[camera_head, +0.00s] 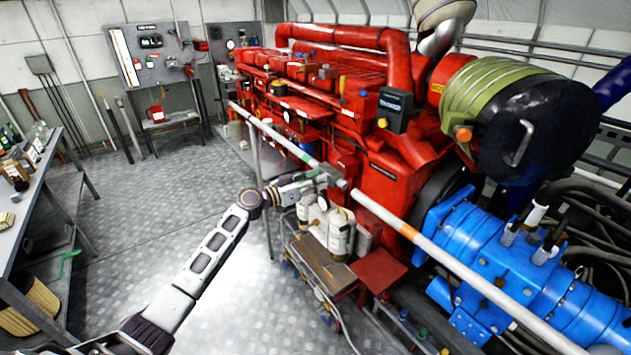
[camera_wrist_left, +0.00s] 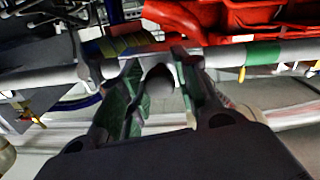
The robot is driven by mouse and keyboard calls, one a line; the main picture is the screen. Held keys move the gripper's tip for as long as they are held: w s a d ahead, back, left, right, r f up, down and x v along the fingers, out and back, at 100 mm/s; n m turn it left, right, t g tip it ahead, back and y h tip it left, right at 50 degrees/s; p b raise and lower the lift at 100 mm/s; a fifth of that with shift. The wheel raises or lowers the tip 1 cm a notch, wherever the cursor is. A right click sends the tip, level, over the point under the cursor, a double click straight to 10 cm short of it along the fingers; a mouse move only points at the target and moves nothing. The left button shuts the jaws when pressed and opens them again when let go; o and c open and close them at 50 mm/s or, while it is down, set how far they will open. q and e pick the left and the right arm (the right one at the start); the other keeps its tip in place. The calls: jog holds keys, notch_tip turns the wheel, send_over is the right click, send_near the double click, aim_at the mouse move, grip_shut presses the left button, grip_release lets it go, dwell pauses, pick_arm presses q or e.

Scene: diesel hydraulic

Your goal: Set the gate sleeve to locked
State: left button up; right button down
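A grey gate rail (camera_head: 285,140) runs diagonally in front of the red engine. A second length of rail (camera_head: 470,275) continues toward the lower right. A grey sleeve-like piece (camera_wrist_left: 160,60) sits at the rail between the fingertips of my left gripper in the left wrist view. My left gripper (camera_head: 326,178) is at the rail near the break between the two lengths; it also shows in the left wrist view (camera_wrist_left: 160,75). Its fingers stand apart on both sides of the piece; whether they press on it is unclear. My right gripper is not in view.
A green band (camera_wrist_left: 262,54) marks the rail in the left wrist view. White canisters (camera_head: 340,230) stand below the rail. A blue hydraulic unit (camera_head: 535,275) is at right. A workbench (camera_head: 28,205) stands at far left. The metal floor (camera_head: 150,190) between is clear.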

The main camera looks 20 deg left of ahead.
pick_arm(q)
grip_shut()
jog(key=shift+s+d+f, duration=0.1)
jog(key=shift+s+d, duration=0.25)
jog(key=shift+d, duration=0.1)
jog(key=s+d+b, duration=0.1)
jog(key=s+d, duration=0.4)
jog(key=d, duration=0.2)
jog(key=shift+s+d, duration=0.15)
jog(key=shift+s, duration=0.2)
jog(key=o, duration=0.5)
grip_release()
jog(key=shift+v, duration=6.05)
